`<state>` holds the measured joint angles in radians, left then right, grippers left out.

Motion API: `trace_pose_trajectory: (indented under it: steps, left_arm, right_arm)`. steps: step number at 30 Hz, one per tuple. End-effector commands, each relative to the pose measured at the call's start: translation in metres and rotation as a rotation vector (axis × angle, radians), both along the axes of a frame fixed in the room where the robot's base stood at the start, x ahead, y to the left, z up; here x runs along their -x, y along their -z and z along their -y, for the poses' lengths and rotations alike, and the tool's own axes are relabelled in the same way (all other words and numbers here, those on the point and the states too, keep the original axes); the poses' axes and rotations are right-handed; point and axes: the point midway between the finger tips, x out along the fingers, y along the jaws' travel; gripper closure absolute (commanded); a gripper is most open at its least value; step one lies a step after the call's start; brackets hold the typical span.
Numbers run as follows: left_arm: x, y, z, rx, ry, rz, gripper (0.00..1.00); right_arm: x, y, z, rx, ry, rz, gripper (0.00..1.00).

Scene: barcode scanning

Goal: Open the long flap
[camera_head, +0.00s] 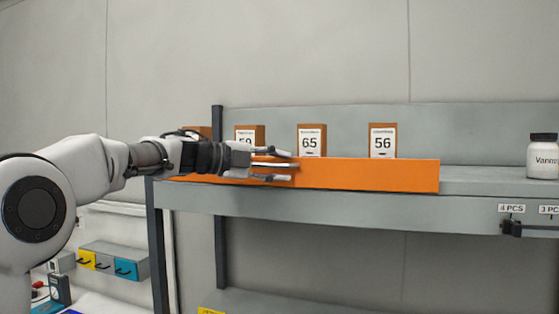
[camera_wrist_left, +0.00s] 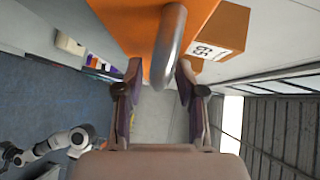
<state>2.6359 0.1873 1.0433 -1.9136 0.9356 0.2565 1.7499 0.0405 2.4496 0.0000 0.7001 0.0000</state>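The long flap (camera_head: 370,174) is an orange panel standing along the front of the shelf, before the numbered boxes. In the left wrist view its orange face (camera_wrist_left: 118,22) carries a grey metal handle (camera_wrist_left: 168,48). My left gripper (camera_head: 288,166) reaches in from the left at the flap's front, with its fingers apart above and below the handle. In the left wrist view the gripper (camera_wrist_left: 160,74) has one finger on each side of the handle; contact cannot be told. A small white arm shows at the lower left there; its end is too small to read.
Brown boxes marked 65 (camera_head: 311,141) and 56 (camera_head: 382,141) stand behind the flap, with others partly hidden by my arm. A white bottle (camera_head: 543,157) stands at the shelf's right. The shelf top (camera_head: 480,180) between flap and bottle is clear.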

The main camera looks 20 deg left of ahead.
Motion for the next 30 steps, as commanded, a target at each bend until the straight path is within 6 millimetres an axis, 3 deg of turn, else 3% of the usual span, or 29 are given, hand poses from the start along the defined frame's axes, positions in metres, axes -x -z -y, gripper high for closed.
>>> trace_pose_trajectory:
  steps: [6, 9, 10, 30]
  left_arm:
    - [-0.002, 0.003, 0.001, -0.002, -0.004, -0.003, 0.63]
    - [-0.002, 0.003, 0.001, -0.002, -0.004, -0.003, 0.98]
    - [-0.002, 0.003, 0.001, -0.002, -0.004, -0.003, 1.0]
    - [0.0, 0.008, 0.001, -0.002, -0.002, 0.043, 1.0]
  right_arm:
    - [0.0, 0.0, 0.0, 0.0, -0.001, -0.001, 0.6]
    - [0.0, 0.0, 0.0, 0.0, -0.001, -0.001, 0.6]
    - [0.0, 0.0, 0.0, 0.0, -0.001, -0.001, 0.6]
    - [0.0, 0.017, 0.0, 0.0, -0.001, 0.0, 0.6]
